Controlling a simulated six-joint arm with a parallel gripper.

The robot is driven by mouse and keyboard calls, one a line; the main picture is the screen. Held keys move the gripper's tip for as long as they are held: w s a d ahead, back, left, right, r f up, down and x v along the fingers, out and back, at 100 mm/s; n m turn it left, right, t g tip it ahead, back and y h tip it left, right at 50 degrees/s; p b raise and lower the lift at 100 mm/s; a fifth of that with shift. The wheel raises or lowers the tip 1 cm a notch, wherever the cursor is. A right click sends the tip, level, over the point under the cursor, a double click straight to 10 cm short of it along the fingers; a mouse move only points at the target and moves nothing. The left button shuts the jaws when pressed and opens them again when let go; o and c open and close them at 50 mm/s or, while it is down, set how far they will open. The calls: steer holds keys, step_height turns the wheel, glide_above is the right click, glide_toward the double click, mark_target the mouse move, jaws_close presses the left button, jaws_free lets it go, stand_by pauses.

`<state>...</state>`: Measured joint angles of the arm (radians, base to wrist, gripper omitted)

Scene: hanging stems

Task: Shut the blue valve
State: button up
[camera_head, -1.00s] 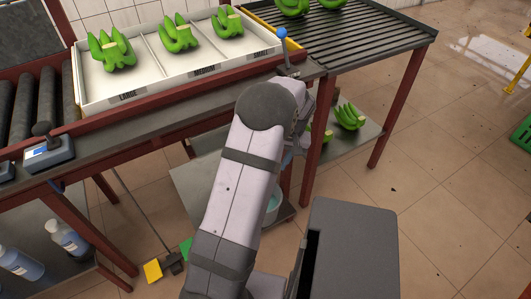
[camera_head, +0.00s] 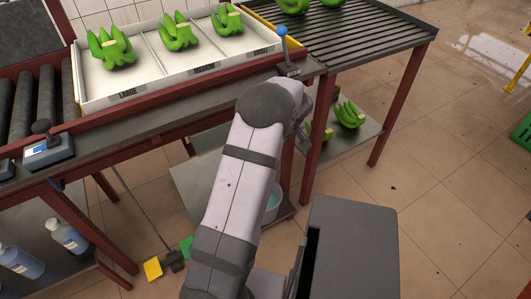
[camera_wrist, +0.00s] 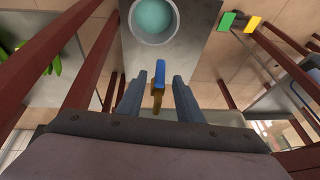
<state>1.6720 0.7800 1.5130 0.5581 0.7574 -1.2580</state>
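The blue valve handle (camera_wrist: 158,74) shows in the wrist view, with a brass-coloured body (camera_wrist: 156,103) beneath it in the picture. My gripper (camera_wrist: 160,80) is open, its two grey fingers on either side of the handle. Gaps show between the handle and both fingers, so I see no grip on it. Whether the handle lies at the same depth as the fingertips is hard to tell. In the head view my arm reaches under the bench edge, and the valve and fingers are hidden.
A bucket with teal contents (camera_wrist: 153,15) stands on a grey lower shelf (camera_wrist: 190,45). Red table legs (camera_head: 318,140) stand close to my wrist. A blue-knobbed lever (camera_head: 282,31) is on the bench above. Green bananas (camera_head: 348,114) lie on a low shelf to the right.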

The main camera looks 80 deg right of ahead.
steer(key=shift+x, duration=2.65)
jaws_close()
